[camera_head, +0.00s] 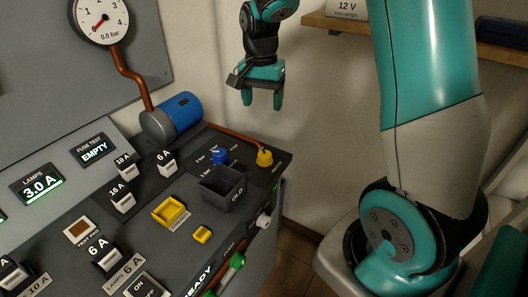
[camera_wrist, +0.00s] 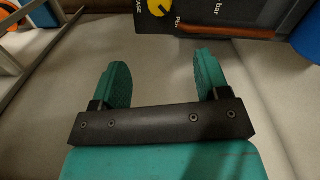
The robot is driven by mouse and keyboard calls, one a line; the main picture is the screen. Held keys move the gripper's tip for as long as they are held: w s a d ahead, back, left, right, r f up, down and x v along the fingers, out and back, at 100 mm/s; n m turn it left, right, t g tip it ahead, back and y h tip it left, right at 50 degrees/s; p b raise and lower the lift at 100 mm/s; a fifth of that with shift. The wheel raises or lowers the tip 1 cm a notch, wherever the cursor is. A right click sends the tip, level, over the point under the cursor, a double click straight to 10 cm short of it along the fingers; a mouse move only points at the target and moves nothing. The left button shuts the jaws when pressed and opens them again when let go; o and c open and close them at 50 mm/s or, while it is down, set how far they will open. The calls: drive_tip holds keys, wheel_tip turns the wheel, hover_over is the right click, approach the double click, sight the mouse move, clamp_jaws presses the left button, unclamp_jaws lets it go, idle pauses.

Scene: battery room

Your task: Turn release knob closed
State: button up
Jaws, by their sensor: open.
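The yellow release knob (camera_head: 264,157) sits at the far right corner of the dark console top, by the end of a copper pipe. In the wrist view the yellow knob (camera_wrist: 158,6) shows at the top edge, partly cut off, with a dark mark across it and part of a label beside it. My gripper (camera_head: 263,101) is open and empty, fingers pointing down. It hangs above and behind the knob, clear of it. In the wrist view both teal fingers (camera_wrist: 162,65) are spread apart with nothing between them.
A blue knob (camera_head: 220,156) stands left of the yellow one. A black OLD bin (camera_head: 223,188) is in front. A blue-ended pump cylinder (camera_head: 183,111) stands behind left. The gauge (camera_head: 101,17) reads 0.0 bar. A wooden shelf (camera_head: 345,24) juts from the wall at right.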

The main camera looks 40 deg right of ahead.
sight(264, 154)
drive_tip(key=f, duration=1.7)
drive_tip(key=shift+s+d+f+p, duration=0.1)
drive_tip(key=shift+s+d+p, duration=0.1)
drive_tip(key=shift+p, duration=0.2)
drive_tip(key=c, duration=0.9)
